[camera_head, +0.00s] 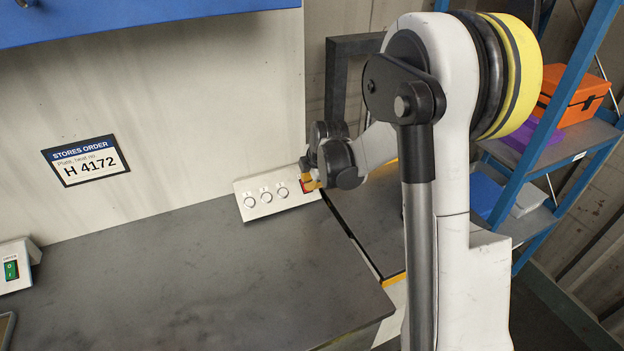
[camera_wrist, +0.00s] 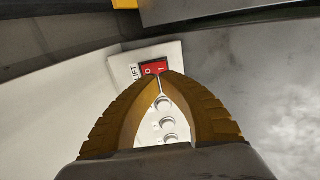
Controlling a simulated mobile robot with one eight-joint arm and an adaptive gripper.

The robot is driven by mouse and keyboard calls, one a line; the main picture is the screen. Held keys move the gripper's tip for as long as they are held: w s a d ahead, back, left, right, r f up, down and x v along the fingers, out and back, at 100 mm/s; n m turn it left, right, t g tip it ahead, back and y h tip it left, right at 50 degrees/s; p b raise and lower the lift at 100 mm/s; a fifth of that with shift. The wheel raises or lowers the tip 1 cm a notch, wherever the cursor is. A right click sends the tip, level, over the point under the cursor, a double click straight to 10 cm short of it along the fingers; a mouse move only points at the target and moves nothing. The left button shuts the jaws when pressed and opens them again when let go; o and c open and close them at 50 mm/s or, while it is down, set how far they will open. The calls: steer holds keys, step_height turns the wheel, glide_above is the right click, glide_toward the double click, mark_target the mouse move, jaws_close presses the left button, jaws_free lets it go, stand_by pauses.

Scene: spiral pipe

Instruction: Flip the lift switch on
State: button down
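The lift switch (camera_wrist: 154,68) is a red rocker with white marks, labelled LIFT, at the end of a white panel (camera_wrist: 120,68). In the head view the red switch (camera_head: 306,186) shows only partly behind my gripper (camera_head: 311,183). In the wrist view my gripper's yellow fingertips (camera_wrist: 161,76) meet at the lower edge of the switch and cover part of it. The fingers look shut with nothing between the tips. I cannot tell whether the tips touch the switch or which side of the rocker is pressed.
Several round buttons (camera_head: 265,197) sit in a row on the same panel. A box with a green switch (camera_head: 11,270) stands at the far left of the dark worktop (camera_head: 190,280). A blue shelf rack (camera_head: 545,135) stands at right. The worktop's middle is clear.

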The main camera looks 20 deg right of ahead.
steer(key=shift+b+x, duration=0.5)
steer(key=shift+x, duration=1.25)
steer(key=shift+w+f, duration=0.1)
steer(key=shift+f, duration=0.15)
steer(key=shift+f+b, duration=0.4)
steer(key=shift+b, duration=0.2)
steer(key=shift+t+b, duration=0.35)
steer(key=shift+t, duration=0.15)
steer(key=shift+r, duration=0.2)
steer(key=shift+r+p, duration=0.2)
steer(key=shift+p, duration=0.1)
steer(key=shift+r+p, duration=0.35)
steer(key=shift+r, duration=0.25)
